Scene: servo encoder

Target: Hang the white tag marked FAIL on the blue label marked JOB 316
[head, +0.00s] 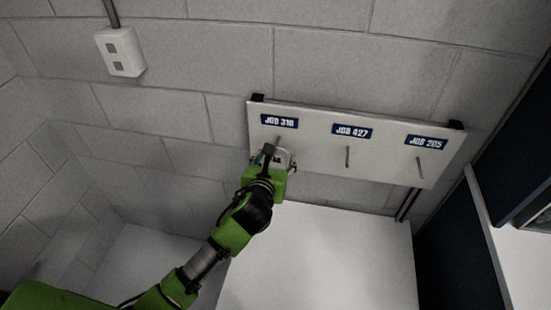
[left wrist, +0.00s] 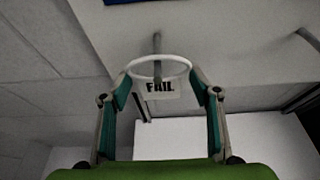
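The blue label, which reads like JOB 316 (head: 279,121), is at the left of a white board (head: 310,153) on the wall. A grey peg (left wrist: 156,45) sticks out below it. My left gripper (head: 280,153) is at this peg. In the left wrist view its fingertips (left wrist: 159,70) are at opposite sides of the white ring of the tag and appear to hold it. The tag's plate marked FAIL (left wrist: 160,88) hangs below the ring. The peg shows within the ring's outline; whether it passes through is hard to tell. My right gripper is out of view.
Labels JOB 427 (head: 351,131) and JOB 205 (head: 426,143) have bare pegs below them. A white surface (head: 320,255) lies under the board. A white wall box (head: 120,52) is at upper left, and a dark cabinet (head: 450,250) stands at the right.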

